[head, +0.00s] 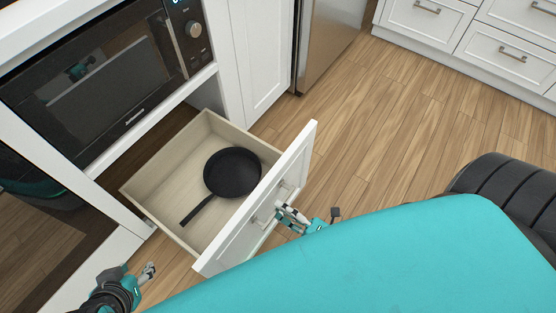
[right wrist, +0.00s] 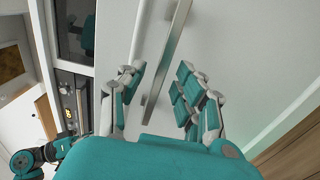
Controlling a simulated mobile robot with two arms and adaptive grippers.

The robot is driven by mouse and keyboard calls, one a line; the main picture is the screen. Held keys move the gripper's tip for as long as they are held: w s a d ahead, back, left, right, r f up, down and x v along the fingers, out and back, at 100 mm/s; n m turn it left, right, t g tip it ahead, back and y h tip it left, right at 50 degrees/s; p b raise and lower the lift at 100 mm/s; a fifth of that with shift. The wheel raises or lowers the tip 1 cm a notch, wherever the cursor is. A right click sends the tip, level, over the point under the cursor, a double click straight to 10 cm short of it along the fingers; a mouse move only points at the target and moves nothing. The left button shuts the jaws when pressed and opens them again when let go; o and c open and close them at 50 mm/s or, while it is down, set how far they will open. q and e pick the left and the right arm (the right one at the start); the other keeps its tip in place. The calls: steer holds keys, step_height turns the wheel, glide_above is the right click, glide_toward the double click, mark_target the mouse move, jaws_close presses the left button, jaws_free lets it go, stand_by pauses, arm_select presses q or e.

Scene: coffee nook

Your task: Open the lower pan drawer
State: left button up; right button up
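The lower pan drawer (head: 140,187) stands pulled well out from under the microwave in the head view. A black frying pan (head: 232,172) lies inside it. Its white front (head: 300,150) carries a metal bar handle, which shows close up in the right wrist view (right wrist: 166,65). My right gripper (head: 284,213) is at this handle. In the right wrist view its fingers (right wrist: 160,90) are spread, with the bar between them and gaps visible at both sides. My left gripper (head: 149,271) is at the lower left, clear of the drawer; its finger opening is too small to judge.
A built-in microwave (head: 110,85) sits above the drawer. A steel appliance (head: 330,40) stands beyond the white cabinet panel (head: 262,50). White drawers (head: 500,50) line the far right. The wooden floor (head: 400,125) between is clear.

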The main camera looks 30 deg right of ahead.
steer(key=v, duration=1)
steer(key=shift+s, duration=0.2)
